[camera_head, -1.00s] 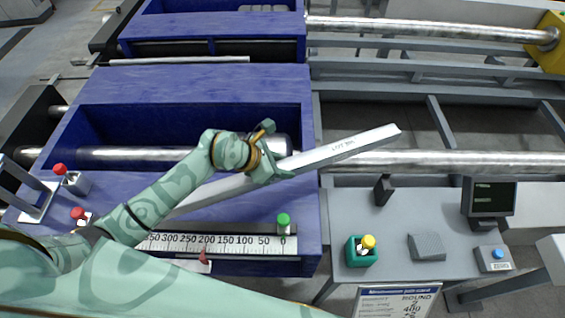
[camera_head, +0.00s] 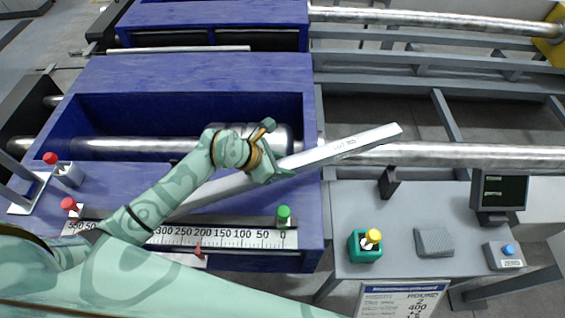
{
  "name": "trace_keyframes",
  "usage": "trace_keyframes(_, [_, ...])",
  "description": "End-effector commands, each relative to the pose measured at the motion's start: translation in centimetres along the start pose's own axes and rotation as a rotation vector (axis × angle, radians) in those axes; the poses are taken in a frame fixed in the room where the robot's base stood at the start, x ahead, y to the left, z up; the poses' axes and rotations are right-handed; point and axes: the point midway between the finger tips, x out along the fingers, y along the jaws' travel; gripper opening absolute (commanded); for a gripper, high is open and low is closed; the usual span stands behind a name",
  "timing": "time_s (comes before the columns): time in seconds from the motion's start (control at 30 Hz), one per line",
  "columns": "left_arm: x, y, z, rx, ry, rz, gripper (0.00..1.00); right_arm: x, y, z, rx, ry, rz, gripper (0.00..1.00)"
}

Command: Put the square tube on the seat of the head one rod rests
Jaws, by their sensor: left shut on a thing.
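A long pale grey square tube (camera_head: 345,148) with faint lettering slants across the picture, its right end higher in the picture. My left gripper (camera_head: 268,166) is shut on it near its middle. The tube passes in front of the blue machine body (camera_head: 200,75), and its right end reaches past the body's right edge, in front of the steel bar. My forearm hides part of the tube's left half. A scale (camera_head: 225,236) with numbers and a green knob (camera_head: 283,213) lies below the tube in the picture. I cannot clearly make out the rod rests' seat. My right gripper is not in view.
Red knobs (camera_head: 69,204) stand at left. A thick steel bar (camera_head: 450,155) runs behind.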

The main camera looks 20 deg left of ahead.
Motion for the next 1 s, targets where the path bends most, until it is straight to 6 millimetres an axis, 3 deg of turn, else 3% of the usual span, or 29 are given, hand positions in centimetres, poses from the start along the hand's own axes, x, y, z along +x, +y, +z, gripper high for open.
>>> trace_keyframes(1.0, [1.2,0.1,-1.1,0.001,-0.003,0.002,0.00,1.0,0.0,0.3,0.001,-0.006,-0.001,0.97])
